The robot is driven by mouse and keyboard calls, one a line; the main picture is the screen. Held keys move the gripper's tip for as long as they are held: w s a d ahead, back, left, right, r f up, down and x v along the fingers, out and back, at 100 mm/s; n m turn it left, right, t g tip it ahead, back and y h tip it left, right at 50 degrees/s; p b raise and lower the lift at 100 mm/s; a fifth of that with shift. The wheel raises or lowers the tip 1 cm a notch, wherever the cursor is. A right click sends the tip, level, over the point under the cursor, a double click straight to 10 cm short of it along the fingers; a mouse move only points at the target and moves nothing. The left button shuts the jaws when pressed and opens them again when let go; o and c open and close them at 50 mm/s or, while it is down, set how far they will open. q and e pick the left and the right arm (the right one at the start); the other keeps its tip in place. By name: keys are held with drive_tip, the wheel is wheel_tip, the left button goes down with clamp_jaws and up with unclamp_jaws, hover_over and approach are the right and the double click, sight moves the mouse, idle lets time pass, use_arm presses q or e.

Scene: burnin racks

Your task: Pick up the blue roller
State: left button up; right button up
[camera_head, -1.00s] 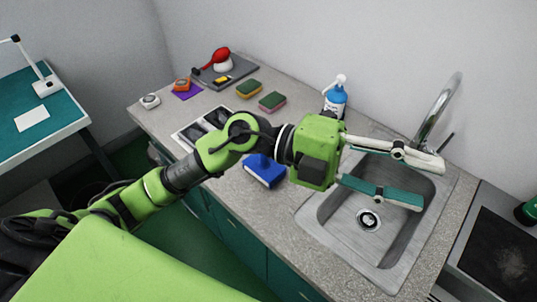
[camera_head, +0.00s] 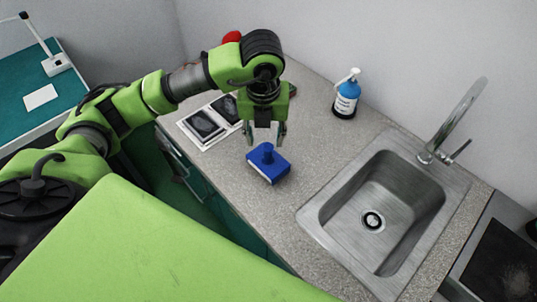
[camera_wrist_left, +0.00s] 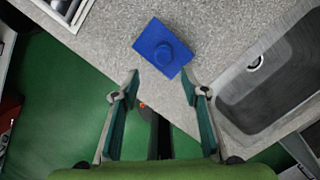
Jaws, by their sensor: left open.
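The blue roller (camera_head: 268,165) looks like a flat blue block with a round knob on top. It lies on the grey counter between the framed dark pads and the sink. My left gripper (camera_head: 264,140) points down just behind and above it, with its fingers apart and empty. In the left wrist view the blue roller (camera_wrist_left: 162,48) lies ahead of the open left gripper (camera_wrist_left: 163,80), beyond the fingertips and not between them. My right gripper is not in view.
A steel sink (camera_head: 318,212) with a tap (camera_head: 440,140) is to the right. A blue bottle with a white pump (camera_head: 346,95) stands at the back wall. Framed dark pads (camera_head: 208,124) lie left of the gripper. The counter around the roller is clear.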

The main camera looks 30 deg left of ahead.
sight(268, 146)
use_arm(q)
drive_tip(key=f, duration=0.3)
drive_tip(key=shift+w+a+f+p, duration=0.15)
drive_tip(key=shift+w+f+p, duration=0.1)
drive_tip(key=shift+f+p, duration=0.05)
drive_tip(key=shift+w+f+p, duration=0.2)
drive_tip(key=shift+f+p, duration=0.2)
drive_tip(key=f+p, duration=0.1)
drive_tip(key=f, duration=0.1)
drive_tip(key=w+f+p, duration=0.1)
drive_tip(key=f, duration=0.1)
drive_tip(key=shift+w+f, duration=0.1)
drive_tip(key=shift+w, duration=0.05)
drive_tip(key=shift+f, duration=0.2)
clamp_jaws()
